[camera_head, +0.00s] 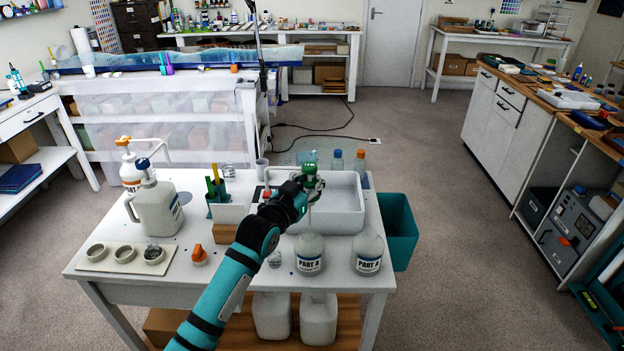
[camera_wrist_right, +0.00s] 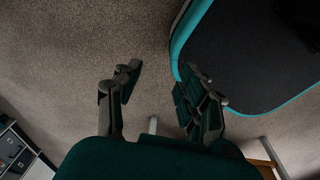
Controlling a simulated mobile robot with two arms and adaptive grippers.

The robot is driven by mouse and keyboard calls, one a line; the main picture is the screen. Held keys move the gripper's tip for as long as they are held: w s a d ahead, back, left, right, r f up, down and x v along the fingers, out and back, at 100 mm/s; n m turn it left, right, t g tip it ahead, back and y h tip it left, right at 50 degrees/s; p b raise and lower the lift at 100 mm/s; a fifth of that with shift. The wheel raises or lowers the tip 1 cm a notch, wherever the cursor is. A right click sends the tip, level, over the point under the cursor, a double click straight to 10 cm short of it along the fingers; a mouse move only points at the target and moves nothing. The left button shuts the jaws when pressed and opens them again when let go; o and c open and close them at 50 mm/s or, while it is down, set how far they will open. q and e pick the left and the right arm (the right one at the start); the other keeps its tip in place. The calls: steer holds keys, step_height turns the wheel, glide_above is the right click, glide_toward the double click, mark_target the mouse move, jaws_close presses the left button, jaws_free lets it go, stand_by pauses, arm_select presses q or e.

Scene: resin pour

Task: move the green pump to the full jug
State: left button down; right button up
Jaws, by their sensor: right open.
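The green pump (camera_head: 311,181) is in the head view, held above the table with its thin pale tube hanging down. My left gripper (camera_head: 303,184) is shut on the pump's head; its fingers hide part of it. Two translucent jugs labelled PART A stand at the table's front right: a left jug (camera_head: 309,262) and a right jug (camera_head: 368,264). Neither has a pump in it. The tube hangs near the left jug, apart from the right one. I cannot tell their fill levels clearly. My right gripper (camera_wrist_right: 160,72) is open and empty above the floor in the right wrist view.
A white tray (camera_head: 350,224) lies behind the jugs. A teal bin (camera_head: 402,240) stands right of the table. At left are a jug with a dark blue pump (camera_head: 158,212), an orange-topped bottle (camera_head: 129,172) and a cup board (camera_head: 98,265). An orange cap (camera_head: 199,257) lies in front.

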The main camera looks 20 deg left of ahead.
arm_select(q)
steer(key=shift+f+b, duration=0.6)
steer(key=shift+f, duration=0.25)
steer(key=shift+f+b, duration=0.5)
steer(key=shift+f, duration=0.75)
step_height(320, 180, down, 5)
steer(key=b, duration=0.3)
steer(key=shift+a+r, duration=0.1)
arm_select(e)
step_height(320, 180, down, 6)
steer(key=s+a, duration=0.1)
steer(key=shift+s, duration=0.25)
arm_select(q)
steer(key=shift+r, duration=0.15)
arm_select(e)
steer(key=shift+a+r, duration=0.1)
steer(key=shift+r, duration=0.1)
arm_select(q)
steer(key=shift+r+p, duration=0.1)
steer(key=shift+p, duration=0.25)
arm_select(e)
steer(key=shift+a+r, duration=0.2)
steer(key=shift+r, duration=0.05)
